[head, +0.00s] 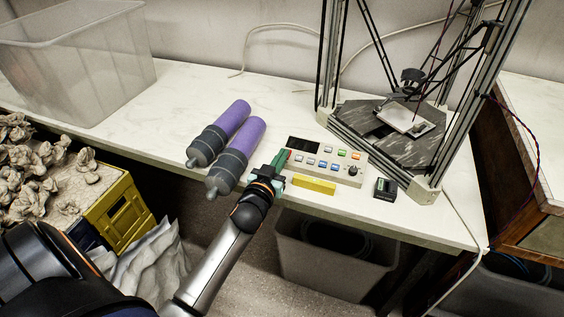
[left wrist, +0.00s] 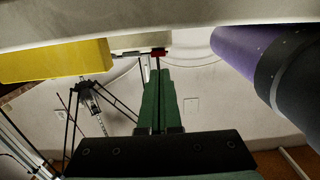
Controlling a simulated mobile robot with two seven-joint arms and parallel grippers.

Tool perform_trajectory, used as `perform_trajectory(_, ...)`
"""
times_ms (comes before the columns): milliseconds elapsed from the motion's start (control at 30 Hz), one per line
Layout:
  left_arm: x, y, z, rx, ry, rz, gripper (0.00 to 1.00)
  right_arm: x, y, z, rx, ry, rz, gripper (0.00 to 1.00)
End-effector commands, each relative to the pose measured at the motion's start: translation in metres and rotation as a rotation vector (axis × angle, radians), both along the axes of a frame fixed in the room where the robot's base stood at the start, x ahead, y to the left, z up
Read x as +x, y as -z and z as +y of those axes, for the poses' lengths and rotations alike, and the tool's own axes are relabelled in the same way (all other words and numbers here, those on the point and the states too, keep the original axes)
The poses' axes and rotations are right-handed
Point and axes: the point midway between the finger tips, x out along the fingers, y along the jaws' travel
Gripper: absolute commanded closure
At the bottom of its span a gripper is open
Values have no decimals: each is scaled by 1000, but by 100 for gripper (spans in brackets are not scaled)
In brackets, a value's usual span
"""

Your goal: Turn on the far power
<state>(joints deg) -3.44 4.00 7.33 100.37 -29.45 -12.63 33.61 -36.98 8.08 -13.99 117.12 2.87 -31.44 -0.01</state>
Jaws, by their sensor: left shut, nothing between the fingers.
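The beige control panel (head: 318,163) lies on the white table, with a dark display, rows of coloured buttons and a black knob on top. My left gripper (head: 283,157) is shut and empty, its green fingers at the panel's left end. In the left wrist view, the shut fingers (left wrist: 157,68) point at a small red part (left wrist: 158,52) at the end of the panel (left wrist: 138,42). The red part looks like a switch; I cannot tell its position or whether the fingertips touch it. My right gripper is in neither view.
Two purple and grey cylinders (head: 238,147) lie close to the left of my gripper. A yellow block (head: 315,185) lies in front of the panel, with a small dark box (head: 386,189) to its right. The delta machine (head: 428,194) stands behind. A clear bin (head: 75,70) stands far left.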

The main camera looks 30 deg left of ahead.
Motion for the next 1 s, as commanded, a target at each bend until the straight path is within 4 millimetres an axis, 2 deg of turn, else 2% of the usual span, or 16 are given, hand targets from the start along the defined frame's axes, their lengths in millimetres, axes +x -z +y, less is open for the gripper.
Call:
perform_trajectory(100, 1, 7, 0, 0, 1, -1, 100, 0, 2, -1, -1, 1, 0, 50)
perform_trajectory(467, 1, 9, 0, -1, 1, -1, 100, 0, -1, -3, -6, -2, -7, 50)
perform_trajectory(600, 2, 20, 1, -3, -1, 0, 100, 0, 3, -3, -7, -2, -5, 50)
perform_trajectory(867, 2, 17, 1, -1, 0, 3, 100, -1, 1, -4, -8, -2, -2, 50)
perform_trajectory(1000, 4, 5, 1, 0, 1, 1, 100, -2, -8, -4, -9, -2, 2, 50)
